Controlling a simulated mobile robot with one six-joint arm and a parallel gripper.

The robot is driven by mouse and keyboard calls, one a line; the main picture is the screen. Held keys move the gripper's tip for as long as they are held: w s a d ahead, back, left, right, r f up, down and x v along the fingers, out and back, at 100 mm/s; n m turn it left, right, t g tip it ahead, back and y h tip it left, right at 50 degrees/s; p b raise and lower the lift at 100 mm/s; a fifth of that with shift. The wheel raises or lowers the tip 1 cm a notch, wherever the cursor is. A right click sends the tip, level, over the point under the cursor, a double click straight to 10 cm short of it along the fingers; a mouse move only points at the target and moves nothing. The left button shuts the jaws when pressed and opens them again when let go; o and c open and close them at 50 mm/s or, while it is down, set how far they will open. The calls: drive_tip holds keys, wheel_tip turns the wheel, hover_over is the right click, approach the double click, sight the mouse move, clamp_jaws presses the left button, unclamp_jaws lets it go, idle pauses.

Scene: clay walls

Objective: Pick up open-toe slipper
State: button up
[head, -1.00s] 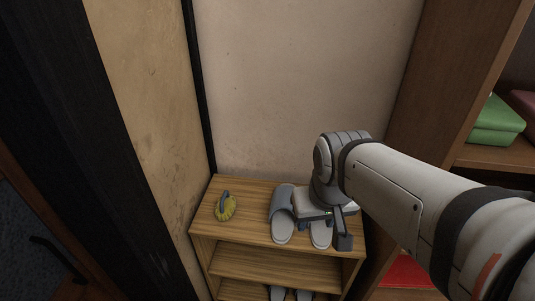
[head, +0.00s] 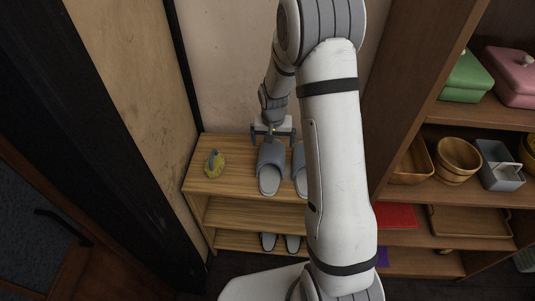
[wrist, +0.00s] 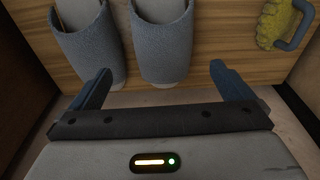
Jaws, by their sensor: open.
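Two grey-blue open-toe slippers lie side by side on top of the wooden shelf. The left one (head: 270,168) shows well in the head view; the right one (head: 299,170) is partly hidden by my arm. My gripper (head: 271,134) is open at the wall-side end of the left slipper. In the wrist view the left-right order is reversed: that slipper (wrist: 161,45) lies ahead, between the fingers of my gripper (wrist: 160,70), and the other slipper (wrist: 92,52) is beyond the left finger. My gripper holds nothing.
A yellow brush (head: 214,166) with a blue handle lies on the left of the shelf top (head: 238,150). More slippers (head: 280,242) stand below. The wall is close behind my gripper. A tall shelf (head: 405,215) with boxes and bowls stands at right.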

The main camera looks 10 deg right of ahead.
sight(271, 155)
drive_tip(key=f, duration=0.2)
drive_tip(key=w+f, duration=0.1)
drive_tip(key=f, duration=0.1)
drive_tip(key=shift+w, duration=0.15)
drive_tip(key=shift+w+a+f+p, duration=0.1)
drive_tip(key=shift+f+p, duration=1.05)
drive_tip(key=shift+f, duration=2.6)
drive_tip(key=shift+c, duration=0.2)
drive_tip(key=c, duration=0.6)
